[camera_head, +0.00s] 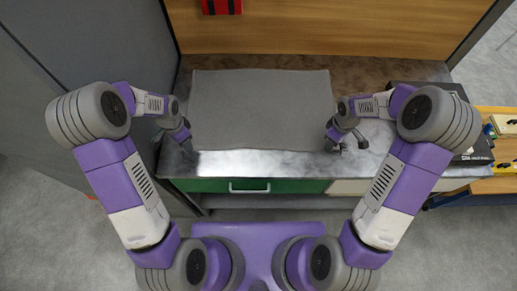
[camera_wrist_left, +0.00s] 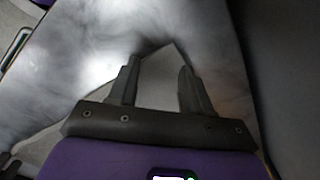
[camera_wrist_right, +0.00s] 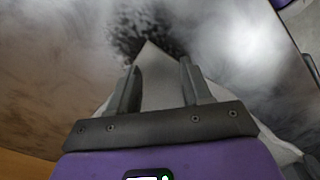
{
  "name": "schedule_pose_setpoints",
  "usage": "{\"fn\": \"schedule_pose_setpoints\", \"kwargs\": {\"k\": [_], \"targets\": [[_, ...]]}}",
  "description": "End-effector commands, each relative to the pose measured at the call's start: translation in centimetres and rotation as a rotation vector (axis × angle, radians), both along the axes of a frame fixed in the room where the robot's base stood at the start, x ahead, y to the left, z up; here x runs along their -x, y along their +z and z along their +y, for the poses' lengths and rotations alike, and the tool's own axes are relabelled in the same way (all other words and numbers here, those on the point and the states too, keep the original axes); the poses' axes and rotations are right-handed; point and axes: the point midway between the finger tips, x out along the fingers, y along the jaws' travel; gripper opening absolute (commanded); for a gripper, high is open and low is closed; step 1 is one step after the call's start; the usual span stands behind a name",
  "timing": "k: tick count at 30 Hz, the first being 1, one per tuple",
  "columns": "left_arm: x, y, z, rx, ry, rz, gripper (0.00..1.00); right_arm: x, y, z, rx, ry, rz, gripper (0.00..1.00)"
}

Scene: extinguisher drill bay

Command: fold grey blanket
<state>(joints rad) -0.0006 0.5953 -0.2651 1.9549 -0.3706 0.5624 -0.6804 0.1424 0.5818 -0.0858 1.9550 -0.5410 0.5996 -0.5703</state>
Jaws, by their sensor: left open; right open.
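The grey blanket (camera_head: 262,108) lies flat and spread out on the metal-topped bench. My left gripper (camera_head: 187,144) is at its near left corner and my right gripper (camera_head: 347,141) is at its near right corner. In the left wrist view a pointed blanket corner (camera_wrist_left: 158,92) shows between the open fingers of the left gripper (camera_wrist_left: 158,66). In the right wrist view the other corner (camera_wrist_right: 160,88) shows between the open fingers of the right gripper (camera_wrist_right: 159,66). I cannot tell whether the fingers touch the cloth.
The bench top (camera_head: 265,163) is bare along its front edge. A green drawer (camera_head: 210,186) with a pale handle is below it. A black box (camera_head: 468,150) stands at the right, partly behind my right arm. A wooden panel (camera_head: 320,30) closes the back; a grey wall (camera_head: 90,45) stands left.

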Motion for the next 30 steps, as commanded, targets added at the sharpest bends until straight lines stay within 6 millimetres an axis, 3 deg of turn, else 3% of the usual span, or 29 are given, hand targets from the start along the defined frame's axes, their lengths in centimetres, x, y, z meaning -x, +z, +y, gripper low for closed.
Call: {"fn": "schedule_pose_setpoints", "kwargs": {"k": [5, 24, 30], "targets": [[-0.01, -0.37, -0.01, 0.000, 0.000, 0.000, 0.49, 0.01, -0.38, 0.01, 0.000, 0.000, 0.000, 0.49], [0.04, -0.33, 0.01, 0.000, 0.000, 0.001, 0.00, 0.08, -0.37, -0.02, 0.000, 0.000, 0.003, 0.00], [0.05, -0.34, 0.03, 0.000, 0.000, 0.001, 0.00, 0.08, -0.38, -0.04, 0.000, -0.001, 0.003, 0.00]]}}
